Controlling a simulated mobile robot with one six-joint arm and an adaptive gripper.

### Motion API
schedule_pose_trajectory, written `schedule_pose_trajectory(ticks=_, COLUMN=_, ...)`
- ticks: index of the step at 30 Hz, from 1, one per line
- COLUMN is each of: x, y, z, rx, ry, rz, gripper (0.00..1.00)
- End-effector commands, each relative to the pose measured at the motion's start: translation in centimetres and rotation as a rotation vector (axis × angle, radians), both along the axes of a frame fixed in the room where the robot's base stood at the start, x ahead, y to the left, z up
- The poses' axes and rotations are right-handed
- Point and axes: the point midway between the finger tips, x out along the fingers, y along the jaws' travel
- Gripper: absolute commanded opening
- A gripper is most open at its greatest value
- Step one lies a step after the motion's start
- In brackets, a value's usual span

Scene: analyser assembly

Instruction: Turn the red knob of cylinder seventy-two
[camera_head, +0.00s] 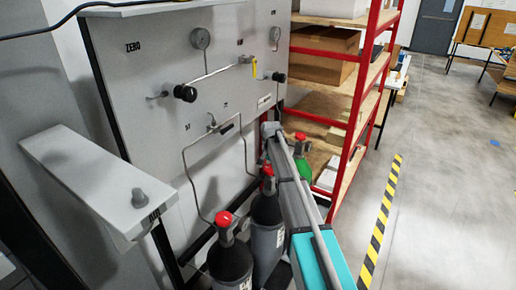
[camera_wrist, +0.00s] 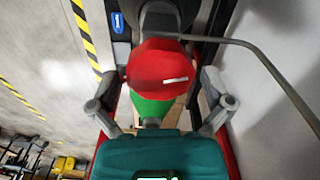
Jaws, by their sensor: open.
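Two dark cylinders stand below the panel in the head view. The front one has a red knob (camera_head: 223,218), and the one behind it has a red knob (camera_head: 267,170). A green cylinder (camera_head: 304,168) with a red knob (camera_head: 299,136) stands further back, partly behind my arm. I cannot read which is seventy-two. In the wrist view, a red knob (camera_wrist: 158,65) with a white mark lies ahead of my gripper (camera_wrist: 160,98). My gripper is open, one finger on each side of the knob, with no clear contact. Green shows just below the knob.
The grey panel (camera_head: 150,130) carries gauges, black knobs and bent tubing. A red-framed shelf (camera_head: 350,130) with boxes stands behind the cylinders. A thin grey tube (camera_wrist: 265,60) runs close to the right finger in the wrist view.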

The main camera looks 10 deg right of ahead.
Motion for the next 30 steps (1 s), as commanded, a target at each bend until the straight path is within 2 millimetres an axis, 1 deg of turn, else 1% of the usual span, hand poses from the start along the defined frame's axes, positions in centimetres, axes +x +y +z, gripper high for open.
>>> schedule_pose_trajectory(ticks=30, x=0.04, y=0.05, z=0.0, rx=0.0, ry=0.0, rz=-0.663, gripper=1.0)
